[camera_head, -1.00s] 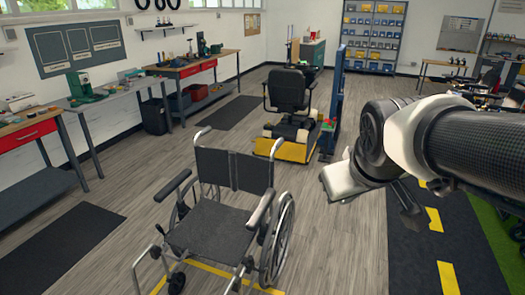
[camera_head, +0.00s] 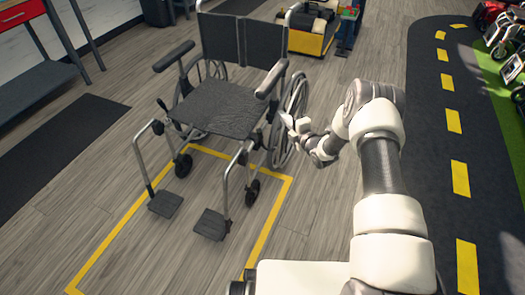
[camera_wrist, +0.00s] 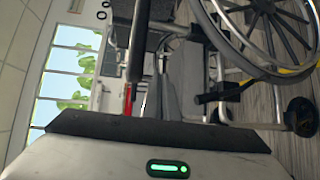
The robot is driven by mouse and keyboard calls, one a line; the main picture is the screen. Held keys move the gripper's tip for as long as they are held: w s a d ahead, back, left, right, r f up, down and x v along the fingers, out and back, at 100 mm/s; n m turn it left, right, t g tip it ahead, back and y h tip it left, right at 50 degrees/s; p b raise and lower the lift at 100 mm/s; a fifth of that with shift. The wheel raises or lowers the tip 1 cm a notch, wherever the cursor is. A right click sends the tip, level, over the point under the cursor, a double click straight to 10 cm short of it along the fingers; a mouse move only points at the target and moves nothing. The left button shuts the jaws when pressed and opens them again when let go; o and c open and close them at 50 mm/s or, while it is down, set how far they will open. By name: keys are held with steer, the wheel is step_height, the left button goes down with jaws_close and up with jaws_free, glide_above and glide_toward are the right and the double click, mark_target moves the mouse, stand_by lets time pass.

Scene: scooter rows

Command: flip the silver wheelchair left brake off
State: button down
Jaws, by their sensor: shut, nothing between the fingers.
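The silver wheelchair (camera_head: 222,108) stands facing me in the head view, with black seat, backrest and armrests. Its left side is at picture right, with the large left wheel (camera_head: 290,112). My gripper (camera_head: 287,121) is beside that wheel, near its front edge; it is small there and contact cannot be told. In the wrist view my gripper (camera_wrist: 168,98) is shut and empty, pointing along the chair's side.
A yellow floor outline (camera_head: 270,232) surrounds the chair's front. A dark track with yellow dashes (camera_head: 458,140) runs at right. Wooden floor between chair and track is clear apart from my arm.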

steer(key=s+a+f+n+y+b, duration=0.1)
steer(key=s+f+b, duration=0.1)
steer(key=s+f, duration=0.4)
steer(key=s+a+f+n+t+y+b, duration=0.1)
steer(key=s+f, duration=0.5)
steer(key=f, duration=0.6)
steer(key=shift+a+n+t+y+b, duration=0.3)
steer(key=shift+a+n+y+b, duration=0.2)
steer(key=shift+n+y, duration=0.25)
steer(key=shift+w, duration=0.15)
